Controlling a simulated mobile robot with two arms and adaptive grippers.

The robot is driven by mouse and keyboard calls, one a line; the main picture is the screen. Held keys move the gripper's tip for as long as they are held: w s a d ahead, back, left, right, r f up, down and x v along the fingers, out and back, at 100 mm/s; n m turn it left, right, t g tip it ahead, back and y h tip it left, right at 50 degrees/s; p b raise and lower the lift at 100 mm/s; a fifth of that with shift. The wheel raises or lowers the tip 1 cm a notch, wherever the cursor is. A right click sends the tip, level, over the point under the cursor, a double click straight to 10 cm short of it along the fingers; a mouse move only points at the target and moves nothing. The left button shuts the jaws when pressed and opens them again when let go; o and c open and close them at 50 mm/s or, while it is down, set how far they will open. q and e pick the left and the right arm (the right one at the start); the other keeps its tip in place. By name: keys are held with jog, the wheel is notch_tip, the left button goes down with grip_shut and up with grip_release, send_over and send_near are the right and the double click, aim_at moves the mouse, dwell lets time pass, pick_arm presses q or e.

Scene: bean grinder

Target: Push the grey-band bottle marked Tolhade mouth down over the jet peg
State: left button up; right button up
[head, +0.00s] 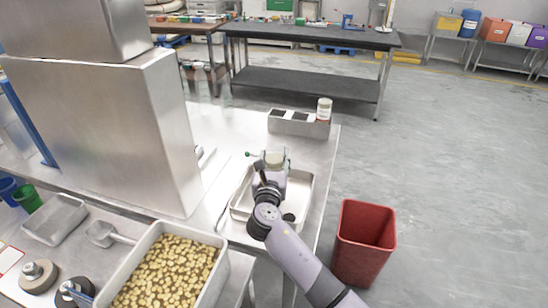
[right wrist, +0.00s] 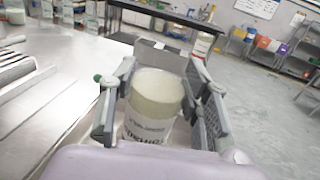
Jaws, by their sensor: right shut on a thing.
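My right gripper (right wrist: 158,98) is shut on a bottle (right wrist: 150,105), with one finger on each side. The bottle has a pale, cream round end facing up in the right wrist view and a white label with dark print too small to read surely. Its grey band does not show clearly. In the head view the held bottle (head: 276,157) is above the back part of a shallow metal tray (head: 308,192). I cannot make out the jet peg; my right arm and gripper hide part of the tray. My left gripper is not in view.
A grey rack (head: 285,125) at the table's far edge holds a white bottle with a red band (head: 324,110). A big steel machine (head: 130,135) stands left. A bin of beans (head: 170,272) is in front, and a red bin (head: 365,240) stands on the floor right.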

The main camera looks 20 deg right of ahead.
jog(key=shift+p, duration=0.3)
dwell(0.6)
jog(key=o, duration=1)
jog(key=shift+c, duration=0.2)
jog(key=shift+o, duration=0.3)
jog(key=o, duration=0.5)
